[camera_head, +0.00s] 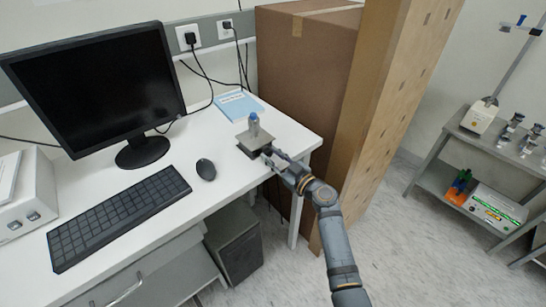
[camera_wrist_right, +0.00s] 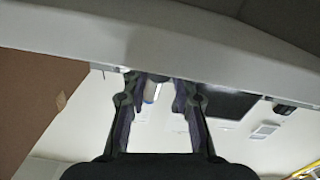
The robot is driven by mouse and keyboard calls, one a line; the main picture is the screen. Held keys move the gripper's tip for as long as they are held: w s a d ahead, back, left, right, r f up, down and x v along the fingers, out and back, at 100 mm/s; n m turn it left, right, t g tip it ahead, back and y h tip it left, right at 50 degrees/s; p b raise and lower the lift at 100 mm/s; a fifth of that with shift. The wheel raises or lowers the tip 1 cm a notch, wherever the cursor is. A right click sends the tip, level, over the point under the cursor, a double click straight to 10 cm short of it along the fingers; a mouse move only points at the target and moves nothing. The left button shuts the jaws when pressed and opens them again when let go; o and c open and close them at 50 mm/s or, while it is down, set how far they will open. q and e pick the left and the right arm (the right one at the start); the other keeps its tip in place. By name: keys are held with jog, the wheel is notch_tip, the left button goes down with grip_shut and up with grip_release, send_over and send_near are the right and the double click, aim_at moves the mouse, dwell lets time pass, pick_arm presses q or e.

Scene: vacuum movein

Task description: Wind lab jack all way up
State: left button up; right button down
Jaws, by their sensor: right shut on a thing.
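The lab jack (camera_head: 254,139) stands near the right front corner of the white desk. Its grey top plate sits a little above its base. A small bottle with a blue cap (camera_head: 254,124) stands upright on the plate. My right gripper (camera_head: 269,154) reaches in from the right at the jack's front side, low by the desktop. In the right wrist view my right gripper (camera_wrist_right: 157,82) has its fingers around a small part between the tips, which seems to be the jack's knob; it is mostly hidden. My left gripper is not in view.
A monitor (camera_head: 100,85), keyboard (camera_head: 118,218) and mouse (camera_head: 206,169) are left of the jack. A blue booklet (camera_head: 239,105) lies behind it. A large cardboard box (camera_head: 300,85) stands close beyond the desk's right end. A shelf unit (camera_head: 440,165) is farther right.

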jog(key=shift+f+m+b, duration=0.25)
jog(key=shift+m+b, duration=0.95)
jog(key=shift+b, duration=0.05)
jog(key=shift+r+m+b, duration=0.1)
jog(key=shift+m+b, duration=0.35)
jog(key=shift+m, duration=0.65)
jog(key=shift+r+m, duration=0.15)
jog(key=shift+m, duration=0.35)
jog(key=c, duration=1.1)
grip_release()
jog(key=shift+o, duration=0.2)
jog(key=shift+s+d, duration=0.25)
jog(key=v, duration=1.1)
jog(key=shift+s+d, duration=0.1)
jog(key=shift+s, duration=0.05)
